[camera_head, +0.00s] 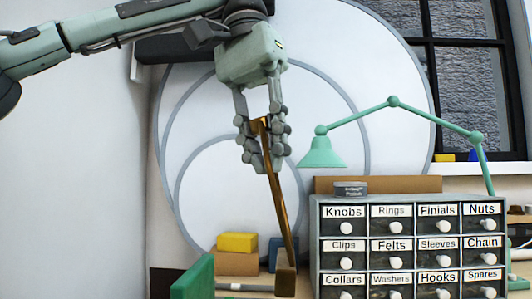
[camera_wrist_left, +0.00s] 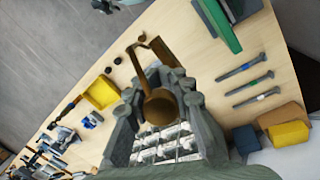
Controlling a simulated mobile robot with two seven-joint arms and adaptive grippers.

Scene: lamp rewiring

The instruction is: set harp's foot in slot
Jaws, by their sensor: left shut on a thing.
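My left gripper (camera_head: 262,150) points down and is shut on a long brass piece (camera_head: 279,210), seemingly the harp. The piece hangs slightly tilted, its lower end towards the right. A dark brown block (camera_head: 285,282) shows at its lower end; I cannot tell whether it is the harp's foot or a separate thing. In the left wrist view, the brass piece (camera_wrist_left: 160,106) shows a round brown part between the fingers and a bent arm beyond them. I cannot make out the slot. My right gripper is not in view.
A labelled drawer cabinet (camera_head: 411,245) stands close at the right, with a green desk lamp (camera_head: 322,153) behind. Yellow (camera_head: 237,242) and blue blocks stand behind the brass piece. A green upright thing (camera_head: 194,280) is at the front left. Several tools (camera_wrist_left: 246,82) lie on the wooden bench.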

